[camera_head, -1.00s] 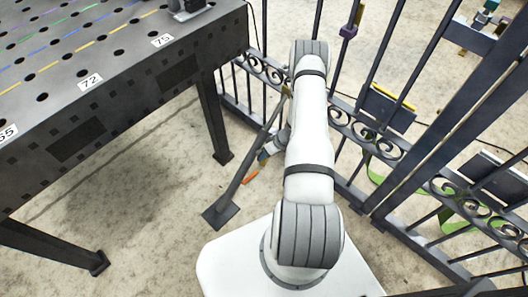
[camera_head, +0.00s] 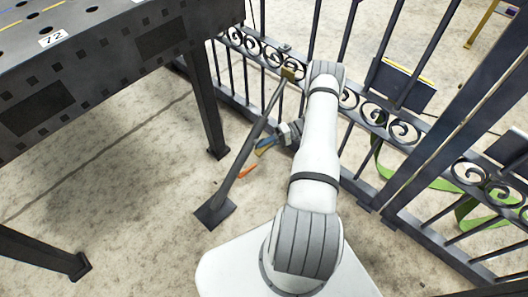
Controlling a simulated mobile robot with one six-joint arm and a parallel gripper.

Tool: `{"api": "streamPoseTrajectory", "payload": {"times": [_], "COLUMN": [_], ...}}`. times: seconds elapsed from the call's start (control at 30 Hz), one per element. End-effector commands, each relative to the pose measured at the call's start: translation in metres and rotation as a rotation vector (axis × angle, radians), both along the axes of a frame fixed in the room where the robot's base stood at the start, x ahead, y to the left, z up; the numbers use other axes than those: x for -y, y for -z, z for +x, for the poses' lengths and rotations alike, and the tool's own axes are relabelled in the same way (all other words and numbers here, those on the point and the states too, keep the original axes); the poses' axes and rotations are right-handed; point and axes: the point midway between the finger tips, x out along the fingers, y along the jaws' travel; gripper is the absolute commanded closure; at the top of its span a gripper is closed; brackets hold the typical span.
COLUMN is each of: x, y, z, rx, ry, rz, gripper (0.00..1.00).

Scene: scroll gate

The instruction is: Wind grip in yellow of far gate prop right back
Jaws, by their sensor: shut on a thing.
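The gate prop (camera_head: 245,150) is a dark slanted bar. It runs from a square foot plate (camera_head: 215,212) on the floor up to a dull yellow end piece (camera_head: 288,75) at the gate's scrollwork. My gripper (camera_head: 266,146) is low beside the right side of the prop, partly hidden by my white arm. It is shut on a small yellow grip (camera_head: 263,152), with a bit of blue showing next to it. A small orange piece (camera_head: 247,171) shows just below, near the bar. The exact contact of the fingers is too small to make out.
The dark scroll gate (camera_head: 350,100) stands behind and right of my arm, with a thick post (camera_head: 425,130) at right. A dark perforated table (camera_head: 100,60) fills the upper left, its leg (camera_head: 205,100) close to the prop. Green strap (camera_head: 420,180) lies beyond the gate.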

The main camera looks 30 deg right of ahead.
Motion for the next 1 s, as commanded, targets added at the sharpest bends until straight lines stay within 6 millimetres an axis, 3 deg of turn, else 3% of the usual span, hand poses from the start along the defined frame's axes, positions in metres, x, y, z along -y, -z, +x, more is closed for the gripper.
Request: {"api": "streamPoseTrajectory", "payload": {"times": [0.03,0.5,1.0], "x": [0.0002,-0.0004,-0.0011], "y": [0.0107,0.0079,0.0047], "z": [0.0002,0.0007,0.0013], "rx": [-0.014,-0.110,-0.129], "ry": [0.001,0.002,0.002], "rz": [0.037,0.304,0.355], "gripper": [1.00,1.00,1.00]}}
